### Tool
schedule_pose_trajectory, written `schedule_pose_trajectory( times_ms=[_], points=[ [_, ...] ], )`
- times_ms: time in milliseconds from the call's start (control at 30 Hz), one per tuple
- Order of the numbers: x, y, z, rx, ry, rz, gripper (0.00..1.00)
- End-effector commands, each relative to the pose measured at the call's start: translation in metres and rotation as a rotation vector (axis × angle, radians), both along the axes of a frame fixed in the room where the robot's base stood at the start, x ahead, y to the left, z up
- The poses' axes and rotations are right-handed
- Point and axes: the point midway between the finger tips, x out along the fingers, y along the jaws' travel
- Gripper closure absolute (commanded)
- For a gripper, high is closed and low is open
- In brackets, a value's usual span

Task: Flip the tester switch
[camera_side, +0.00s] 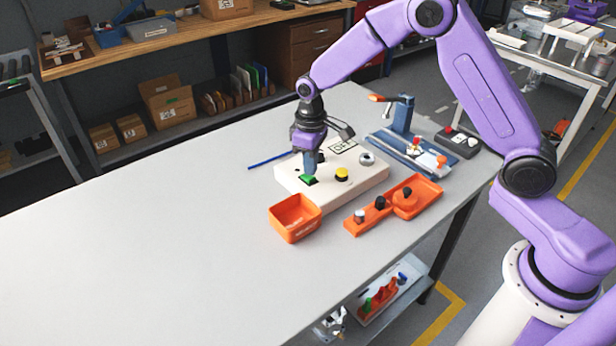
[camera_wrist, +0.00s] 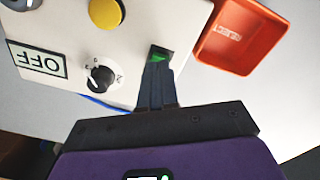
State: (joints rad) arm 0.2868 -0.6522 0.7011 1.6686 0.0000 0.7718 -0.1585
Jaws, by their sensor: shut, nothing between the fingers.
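The tester is a cream box (camera_side: 352,191) on the table, and its top fills the upper left of the wrist view (camera_wrist: 70,35). It bears a green rocker switch (camera_side: 309,180), a yellow button (camera_side: 342,174), a black rotary knob and a display reading OFF (camera_wrist: 37,63). The green switch also shows in the wrist view (camera_wrist: 158,54), partly covered by my fingers. My gripper (camera_side: 310,171) points down, shut and empty, with its fingertips at the green switch. I cannot tell whether the tips touch it.
An orange bin (camera_side: 295,218) marked REJECT stands in front of the tester. An orange tray (camera_side: 418,196) with dark and metal parts lies to the right. A blue fixture (camera_side: 413,152) and a dark button box (camera_side: 458,142) stand behind it. The table's left side is clear.

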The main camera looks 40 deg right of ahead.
Motion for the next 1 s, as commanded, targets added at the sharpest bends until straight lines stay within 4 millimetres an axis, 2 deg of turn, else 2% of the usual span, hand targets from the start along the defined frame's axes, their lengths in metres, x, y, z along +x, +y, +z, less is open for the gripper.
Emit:
schedule_pose_trajectory(
  times_ms=[1000],
  points=[
    [0.0, 0.0, -0.013, -0.001, 0.001, 0.0, 1.0]
  ],
)
